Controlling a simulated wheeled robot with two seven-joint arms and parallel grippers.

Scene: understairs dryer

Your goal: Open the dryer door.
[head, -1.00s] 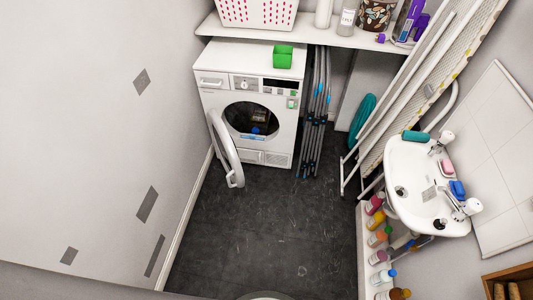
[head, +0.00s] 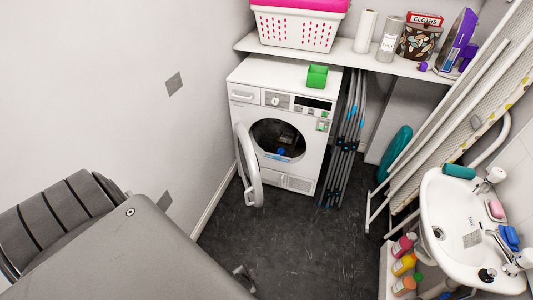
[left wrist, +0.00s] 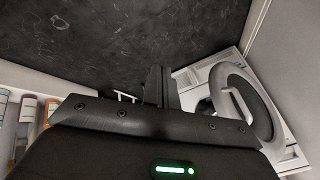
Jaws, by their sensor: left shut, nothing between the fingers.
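The white dryer (head: 285,100) stands under a shelf at the back left. Its round door (head: 247,165) is swung open to the left, well away from the dark drum opening (head: 279,138). The door ring also shows in the left wrist view (left wrist: 262,115), right of my gripper. My left gripper (left wrist: 156,85) is shut and empty, apart from the door. In the head view my left arm covers the lower left, with only a small piece of the gripper (head: 243,272) showing above the floor. My right gripper is not in view.
A green box (head: 317,77) sits on the dryer. Grey folded poles (head: 345,135) stand right of it. A sink (head: 465,225), bottles (head: 403,264) and a leaning ironing board (head: 475,95) line the right side. The dark floor (head: 300,235) between is clear.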

